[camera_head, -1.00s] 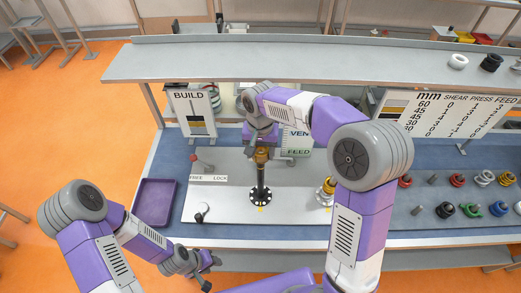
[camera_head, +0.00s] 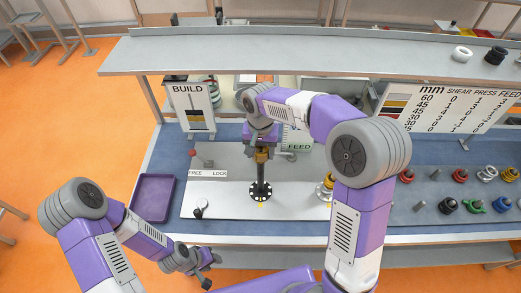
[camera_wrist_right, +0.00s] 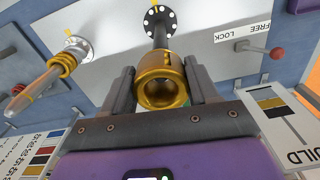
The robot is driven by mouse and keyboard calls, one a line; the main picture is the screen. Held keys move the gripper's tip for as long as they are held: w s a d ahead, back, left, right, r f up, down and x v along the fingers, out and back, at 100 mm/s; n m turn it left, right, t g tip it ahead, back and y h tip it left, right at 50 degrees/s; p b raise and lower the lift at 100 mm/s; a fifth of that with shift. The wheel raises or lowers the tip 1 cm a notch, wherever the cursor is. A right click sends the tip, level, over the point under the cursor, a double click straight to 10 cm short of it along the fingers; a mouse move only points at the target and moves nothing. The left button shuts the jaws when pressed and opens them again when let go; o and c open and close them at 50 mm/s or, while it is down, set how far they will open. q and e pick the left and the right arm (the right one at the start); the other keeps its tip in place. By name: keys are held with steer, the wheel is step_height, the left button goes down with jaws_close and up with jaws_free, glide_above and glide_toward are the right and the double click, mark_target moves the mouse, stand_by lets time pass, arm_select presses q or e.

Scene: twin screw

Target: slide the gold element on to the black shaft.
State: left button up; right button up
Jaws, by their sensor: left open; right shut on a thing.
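The gold element (camera_head: 262,156) is a short hollow cylinder. My right gripper (camera_head: 262,150) is shut on it, with one finger on each side in the right wrist view (camera_wrist_right: 163,88). The element's open bore (camera_wrist_right: 162,93) faces the wrist camera. The black shaft (camera_head: 261,177) stands upright on a round dotted flange (camera_head: 260,193), directly below the element in the head view. It also shows behind the element in the right wrist view (camera_wrist_right: 159,38). I cannot tell whether the shaft's tip is inside the bore. My left gripper (camera_head: 205,270) is open and empty near the bench's front edge.
A second shaft (camera_wrist_right: 20,103) with gold rings and a pointed tip stands beside the black one. A FREE/LOCK lever (camera_head: 193,155) and a purple tray (camera_head: 153,198) are at the left. Several coloured rings stand at the right. The plate's front is mostly clear.

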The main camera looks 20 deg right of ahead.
mark_target(260, 164)
steer(key=shift+f, duration=0.1)
steer(key=shift+f+b, duration=2.55)
steer(key=shift+f, duration=0.8)
steer(key=o, duration=1.5)
steer(key=shift+c, duration=0.2)
step_height(260, 164, up, 8)
steer(key=shift+f+p, duration=0.2)
steer(key=shift+p, duration=0.1)
